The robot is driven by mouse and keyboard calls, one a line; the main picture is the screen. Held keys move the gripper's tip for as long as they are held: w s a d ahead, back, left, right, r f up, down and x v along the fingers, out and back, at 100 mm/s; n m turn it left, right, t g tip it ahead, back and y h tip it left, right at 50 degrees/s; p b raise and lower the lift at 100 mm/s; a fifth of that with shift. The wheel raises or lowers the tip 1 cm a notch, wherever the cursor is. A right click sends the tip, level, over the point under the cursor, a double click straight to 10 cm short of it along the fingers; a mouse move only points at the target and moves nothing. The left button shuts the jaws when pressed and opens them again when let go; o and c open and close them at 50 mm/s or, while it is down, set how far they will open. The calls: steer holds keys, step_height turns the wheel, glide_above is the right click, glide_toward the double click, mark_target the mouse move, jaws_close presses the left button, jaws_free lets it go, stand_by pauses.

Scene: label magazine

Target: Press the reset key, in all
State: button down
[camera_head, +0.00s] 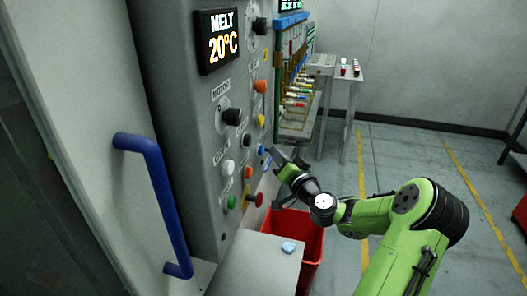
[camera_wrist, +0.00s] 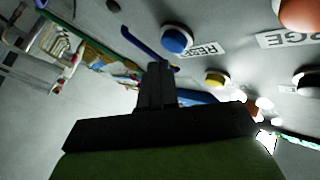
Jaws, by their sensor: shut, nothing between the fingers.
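The reset key is a round blue button (camera_wrist: 176,38) on the grey panel in the wrist view, beside a partly readable label (camera_wrist: 203,48) that starts "RESE". In the head view a small blue button (camera_head: 261,150) shows low on the panel's right side. My gripper (camera_head: 272,152) is shut and empty, its fingertips close to that blue button. In the wrist view the shut fingers (camera_wrist: 159,68) point toward the panel, a little below the blue button in the picture. I cannot tell whether they touch the panel.
A yellow button (camera_wrist: 217,77) and an orange button (camera_wrist: 299,14) are close by on the panel. A black knob (camera_head: 232,116), a blue door handle (camera_head: 160,200) and a red bin (camera_head: 312,240) are around. A grey box top (camera_head: 255,255) juts out below the panel.

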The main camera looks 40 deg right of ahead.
steer(key=shift+w+a, duration=0.25)
steer(key=shift+w, duration=0.1)
steer(key=shift+w+a, duration=0.3)
steer(key=shift+w, duration=0.05)
stand_by(0.9)
steer(key=shift+s+d+b, duration=0.1)
steer(key=shift+b, duration=0.2)
steer(key=shift+s+d+b, duration=0.3)
steer(key=shift+s+d, duration=0.15)
steer(key=shift+s, duration=0.15)
steer(key=s+d, duration=0.1)
steer(key=s, duration=0.1)
steer(key=s+d+b, duration=0.1)
steer(key=s+d, duration=0.1)
steer(key=shift+f, duration=0.1)
stand_by(0.9)
